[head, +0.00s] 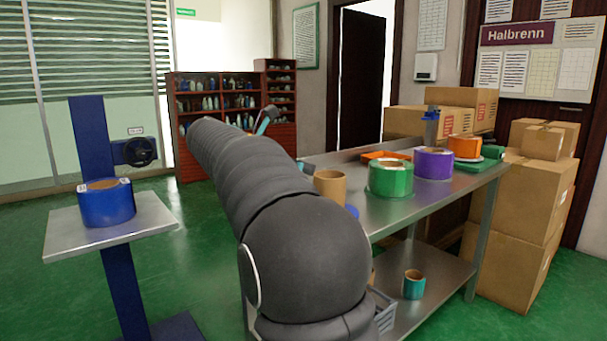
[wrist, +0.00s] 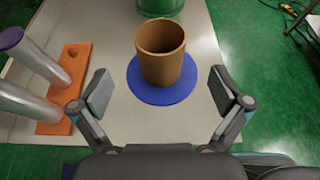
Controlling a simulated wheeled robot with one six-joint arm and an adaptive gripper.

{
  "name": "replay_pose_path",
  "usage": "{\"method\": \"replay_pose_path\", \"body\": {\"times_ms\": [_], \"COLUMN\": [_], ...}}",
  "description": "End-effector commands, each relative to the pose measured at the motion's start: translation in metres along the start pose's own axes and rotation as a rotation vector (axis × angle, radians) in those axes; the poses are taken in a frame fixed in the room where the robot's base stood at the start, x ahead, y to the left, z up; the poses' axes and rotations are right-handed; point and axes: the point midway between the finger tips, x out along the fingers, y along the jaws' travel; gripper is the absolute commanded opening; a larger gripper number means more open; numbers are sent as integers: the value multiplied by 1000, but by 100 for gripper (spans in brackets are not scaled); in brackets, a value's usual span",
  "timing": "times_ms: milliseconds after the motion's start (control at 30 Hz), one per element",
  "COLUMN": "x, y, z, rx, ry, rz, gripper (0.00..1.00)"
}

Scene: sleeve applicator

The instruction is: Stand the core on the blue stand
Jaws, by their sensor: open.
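The core, a plain brown cardboard tube (wrist: 162,55), stands upright on the blue stand (wrist: 150,97), a flat round disc on the metal table. In the head view the core (head: 331,187) is at the near left of the table, and only a bit of the blue stand (head: 352,212) shows past my arm. My gripper (wrist: 167,92) is open, with one finger on each side of the disc in the wrist view. The fingers are apart from the core, and nothing is between the pads. My arm hides most of the gripper in the head view.
The metal table (head: 430,200) also holds a green roll (head: 390,178), a purple roll (head: 433,163) and an orange roll (head: 465,146). A blue roll (head: 106,203) sits on a separate pedestal.

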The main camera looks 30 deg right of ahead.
Motion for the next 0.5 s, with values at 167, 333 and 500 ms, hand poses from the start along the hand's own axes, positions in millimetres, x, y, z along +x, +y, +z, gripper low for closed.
{"method": "replay_pose_path", "body": {"times_ms": [167,333,500], "x": [-3,-5,-21], "y": [0,-4,-32], "z": [0,-2,-29], "rx": [0,20,192], "ry": [0,14,141], "rz": [0,8,57], "gripper": [100,100,100]}}
